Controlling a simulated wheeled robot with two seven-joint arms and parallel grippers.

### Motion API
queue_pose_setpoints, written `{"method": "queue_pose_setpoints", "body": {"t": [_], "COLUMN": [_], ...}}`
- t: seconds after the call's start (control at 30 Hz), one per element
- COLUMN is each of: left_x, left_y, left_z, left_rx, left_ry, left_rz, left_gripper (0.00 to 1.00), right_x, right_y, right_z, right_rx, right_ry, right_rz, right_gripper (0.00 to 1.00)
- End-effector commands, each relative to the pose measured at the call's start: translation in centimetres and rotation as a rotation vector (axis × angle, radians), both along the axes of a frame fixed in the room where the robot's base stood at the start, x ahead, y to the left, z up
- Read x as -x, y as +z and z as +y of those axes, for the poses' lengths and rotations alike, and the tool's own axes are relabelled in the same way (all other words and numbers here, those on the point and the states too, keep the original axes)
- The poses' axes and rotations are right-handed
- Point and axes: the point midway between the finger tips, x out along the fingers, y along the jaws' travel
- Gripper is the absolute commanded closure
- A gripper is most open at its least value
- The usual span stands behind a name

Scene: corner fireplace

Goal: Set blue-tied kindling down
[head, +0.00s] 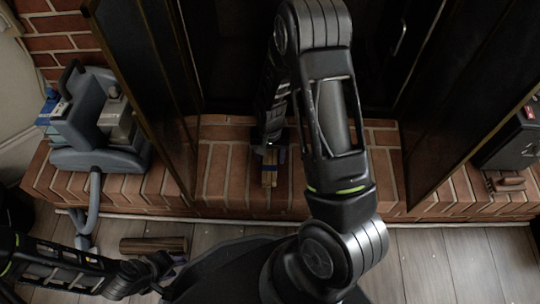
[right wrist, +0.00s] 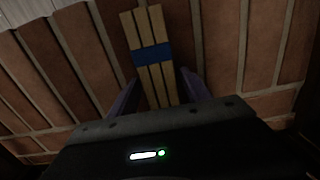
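The blue-tied kindling (head: 269,176) is a small bundle of pale sticks over the brick hearth, in front of the fireplace opening. In the right wrist view the sticks (right wrist: 157,80) show a blue band around them, against brick. My right gripper (head: 270,154) points down at the bundle, with one finger on each side of it. The left finger looks close to the sticks and the right one a little apart; whether they grip is unclear. Whether the bundle touches the brick is also unclear. My left gripper (head: 168,268) is low at the left, its fingers dark and partly hidden.
A log (head: 153,245) lies on the wooden floor near my left gripper. A grey appliance with a hose (head: 100,120) stands on the hearth (head: 225,165) at left. Open dark doors (head: 145,60) flank the opening. A dark box (head: 512,140) stands at right.

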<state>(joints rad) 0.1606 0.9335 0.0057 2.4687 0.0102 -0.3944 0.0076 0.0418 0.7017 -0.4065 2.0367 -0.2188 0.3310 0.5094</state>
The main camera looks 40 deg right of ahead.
Motion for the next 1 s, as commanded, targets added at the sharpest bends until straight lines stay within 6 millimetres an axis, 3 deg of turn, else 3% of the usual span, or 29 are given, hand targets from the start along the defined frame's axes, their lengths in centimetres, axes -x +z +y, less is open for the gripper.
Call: {"method": "queue_pose_setpoints", "body": {"t": [0.47, 1.0], "left_x": [0.1, 0.8], "left_y": [0.6, 5.0], "left_z": [0.0, 0.1], "left_rx": [0.0, 0.004], "left_ry": [-0.001, -0.011], "left_rz": [0.002, 0.021], "left_gripper": [0.68, 0.68], "right_x": [-0.1, -0.1], "right_y": [0.9, 10.8], "right_z": [0.0, 0.0], "right_rx": [0.0, 0.0], "right_ry": [0.0, 0.0], "right_rz": [-0.001, -0.002], "right_gripper": [0.37, 0.37]}}
